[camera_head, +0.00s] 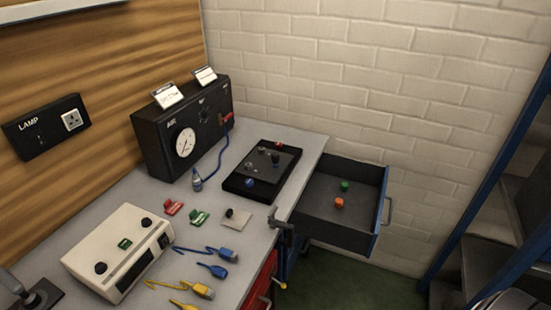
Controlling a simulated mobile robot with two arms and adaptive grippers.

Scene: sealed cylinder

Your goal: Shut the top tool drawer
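The open drawer (320,222) sticks out from the right side of the workbench, next to the white brick wall. It is a dark grey tray with a blue front edge and a metal handle (389,211) on its outer right side. A green piece (344,186) and an orange-red piece (339,202) lie inside it. Neither of my grippers is recognisable in the head view, and nothing is seen touching the drawer.
The grey bench (232,265) holds a black gauge box (184,130), a black tray (262,170), a cream box (120,252) and several coloured connectors. A dark clamp-like part (283,229) sits at its edge near the drawer. Blue-framed shelving (500,215) stands right; green floor lies between.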

